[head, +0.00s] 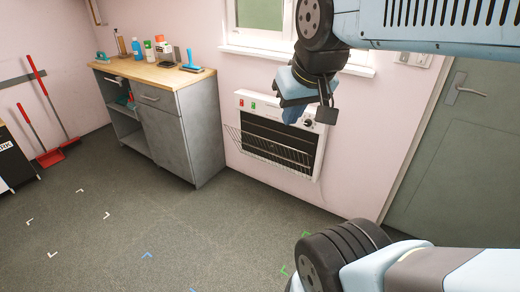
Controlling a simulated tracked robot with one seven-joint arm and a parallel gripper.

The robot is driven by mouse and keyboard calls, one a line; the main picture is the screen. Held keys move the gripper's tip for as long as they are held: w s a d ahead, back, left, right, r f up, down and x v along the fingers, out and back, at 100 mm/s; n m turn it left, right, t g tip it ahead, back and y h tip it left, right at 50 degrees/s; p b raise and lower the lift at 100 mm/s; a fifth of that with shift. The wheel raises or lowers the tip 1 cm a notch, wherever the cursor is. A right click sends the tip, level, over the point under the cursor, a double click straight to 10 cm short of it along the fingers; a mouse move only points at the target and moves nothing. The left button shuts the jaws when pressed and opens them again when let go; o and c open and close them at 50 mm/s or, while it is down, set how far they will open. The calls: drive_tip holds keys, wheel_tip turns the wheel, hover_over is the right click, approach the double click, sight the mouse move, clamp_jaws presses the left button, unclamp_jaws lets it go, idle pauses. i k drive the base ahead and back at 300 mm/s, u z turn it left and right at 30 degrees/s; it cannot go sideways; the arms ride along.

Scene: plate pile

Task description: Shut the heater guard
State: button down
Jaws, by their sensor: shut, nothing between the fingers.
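The heater (243,98) is a white-framed unit with a dark front, fixed low on the pink wall under the window. Its wire guard (268,152) stands out from the lower part of the front, tilted outward, with its left end sticking out past the frame. My gripper (291,118) hangs in front of the heater's upper right part in the picture, pointing down. Its fingers are shut and empty. It covers part of the heater's top panel. It looks apart from the guard, but its depth to the heater is hard to tell.
A grey cabinet (200,128) with a wooden top (150,76) holding bottles and brushes stands left of the heater. A green-grey door (450,150) is at the right. Red dustpans (50,158) lean at the far left. The floor before the heater is clear.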

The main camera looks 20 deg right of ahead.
sight(272, 147)
drive_tip(key=u, duration=0.05)
drive_tip(key=i, duration=0.9)
drive_tip(key=z, duration=0.1)
